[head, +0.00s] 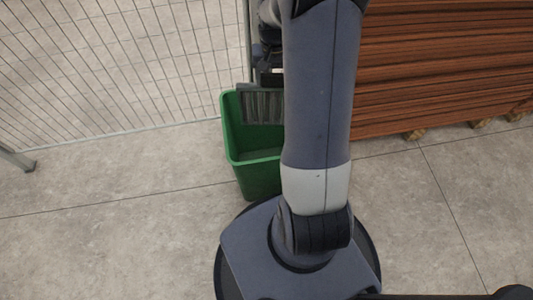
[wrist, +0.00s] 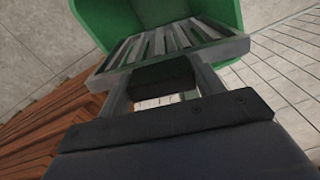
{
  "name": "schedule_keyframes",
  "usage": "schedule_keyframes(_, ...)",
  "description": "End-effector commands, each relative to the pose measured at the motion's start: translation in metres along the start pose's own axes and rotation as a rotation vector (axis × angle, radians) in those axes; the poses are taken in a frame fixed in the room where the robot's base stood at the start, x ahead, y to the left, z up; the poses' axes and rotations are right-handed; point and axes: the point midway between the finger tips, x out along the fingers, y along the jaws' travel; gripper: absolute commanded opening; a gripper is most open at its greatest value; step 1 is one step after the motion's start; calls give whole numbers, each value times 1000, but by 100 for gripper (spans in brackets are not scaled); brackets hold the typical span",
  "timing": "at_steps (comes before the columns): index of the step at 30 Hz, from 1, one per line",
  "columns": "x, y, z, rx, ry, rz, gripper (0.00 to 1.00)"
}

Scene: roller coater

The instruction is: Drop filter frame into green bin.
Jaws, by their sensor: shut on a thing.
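The green bin (head: 236,135) stands on the floor, partly hidden behind my arm in the head view. It also shows at the top of the wrist view (wrist: 88,18). The filter frame (head: 262,103) is a grey slatted panel held over the bin's opening. In the wrist view the filter frame (wrist: 172,45) spans across the bin's mouth. My gripper (wrist: 160,82) is shut on the near edge of the filter frame. In the head view the gripper is mostly hidden by my arm.
A stack of reddish-brown boards (head: 440,65) on wooden blocks stands to the right of the bin. A wire mesh fence (head: 110,70) runs behind and to the left, with a post beside the bin. The concrete floor (head: 100,210) at the left front is clear.

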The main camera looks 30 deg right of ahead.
Motion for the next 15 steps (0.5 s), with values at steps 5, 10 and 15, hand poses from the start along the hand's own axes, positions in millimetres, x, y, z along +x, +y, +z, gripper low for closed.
schedule_keyframes(5, 21, 0, 0, -1, 0, 0, 16)
schedule_keyframes(10, 42, 0, 0, -1, 0, 0, 16)
schedule_keyframes(15, 54, 0, 0, -2, 0, 0, 16)
